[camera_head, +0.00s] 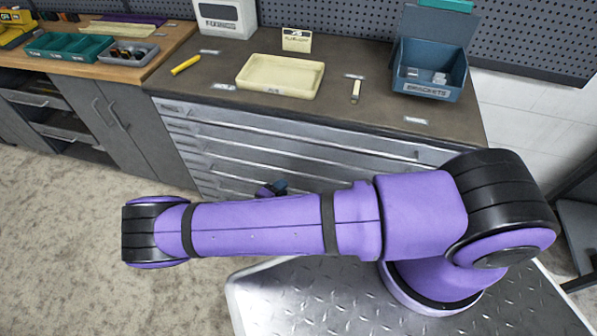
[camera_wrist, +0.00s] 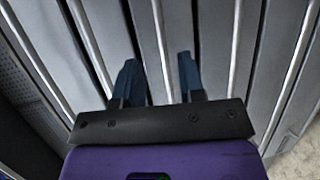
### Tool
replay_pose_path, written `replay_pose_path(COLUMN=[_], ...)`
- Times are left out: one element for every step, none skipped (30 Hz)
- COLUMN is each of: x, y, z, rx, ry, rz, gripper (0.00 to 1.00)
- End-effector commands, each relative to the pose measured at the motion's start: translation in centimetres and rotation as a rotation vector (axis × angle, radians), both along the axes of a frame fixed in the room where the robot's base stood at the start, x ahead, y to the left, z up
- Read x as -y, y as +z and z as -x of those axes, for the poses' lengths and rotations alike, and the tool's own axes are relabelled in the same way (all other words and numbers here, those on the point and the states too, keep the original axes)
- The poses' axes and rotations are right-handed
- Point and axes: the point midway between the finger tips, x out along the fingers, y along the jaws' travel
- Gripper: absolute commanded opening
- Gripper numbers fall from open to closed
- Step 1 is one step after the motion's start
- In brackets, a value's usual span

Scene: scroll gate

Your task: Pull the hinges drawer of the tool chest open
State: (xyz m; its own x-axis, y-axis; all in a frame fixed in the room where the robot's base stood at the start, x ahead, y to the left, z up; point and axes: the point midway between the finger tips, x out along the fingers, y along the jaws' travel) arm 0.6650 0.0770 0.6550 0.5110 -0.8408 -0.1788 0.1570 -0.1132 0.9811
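The tool chest (camera_head: 225,160) is a grey cabinet under the worktop, with several wide drawers stacked and long bright handle rails. All its drawers look shut in the head view. No drawer label is readable, so I cannot tell which one is the hinges drawer. My gripper (camera_wrist: 160,78) faces the drawer fronts; its two dark blue fingers are apart. One handle rail (camera_wrist: 158,35) runs between the fingers in the wrist view, with gaps on both sides; I cannot tell how deep it sits between them. In the head view my gripper (camera_head: 272,188) is mostly hidden behind my purple arm.
On the worktop (camera_head: 210,65) stand a cream tray (camera_head: 280,88), a blue brackets box (camera_head: 428,82) and a yellow tool (camera_head: 186,65). A wooden bench (camera_head: 110,66) with a teal bin adjoins at left. Carpet floor (camera_head: 70,220) before the chest is clear at left.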

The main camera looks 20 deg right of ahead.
Motion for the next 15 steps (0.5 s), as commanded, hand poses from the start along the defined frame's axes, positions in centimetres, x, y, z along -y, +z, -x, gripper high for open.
replay_pose_path(x=[0.6, 0.9, 1.4, 1.9, 2.3, 2.9, 3.4, 3.9, 4.4, 4.9, 5.3, 5.8, 6.2, 6.5, 7.0], y=[-0.1, -0.2, -0.3, -0.4, -0.5, -0.6, -0.7, -0.8, -0.9, -1.0, -1.1, -1.2, -1.3, -1.3, -1.4], z=[-0.3, -0.5, -0.8, -1.0, -1.3, -1.7, -2.0, -2.2, -2.6, -2.9, -3.1, -3.4, -3.7, -3.9, -4.2], rx=[0.0, 0.0, -0.001, -0.001, -0.001, -0.001, -0.001, 0.0, 0.0, -0.001, -0.002, -0.001, 0.0, 0.001, 0.0], ry=[-0.003, -0.003, -0.005, -0.005, -0.004, -0.004, -0.005, -0.005, -0.004, -0.004, -0.004, -0.004, -0.004, -0.003, -0.003], rz=[0.0, 0.0, 0.001, 0.002, 0.002, 0.001, 0.001, 0.0, 0.001, 0.001, 0.0, 0.0, -0.001, 0.0, -0.001], gripper=[0.37, 0.37, 0.37, 0.37, 0.37, 0.37, 0.37, 0.37, 0.37, 0.37, 0.37, 0.37, 0.37, 0.37, 0.37])
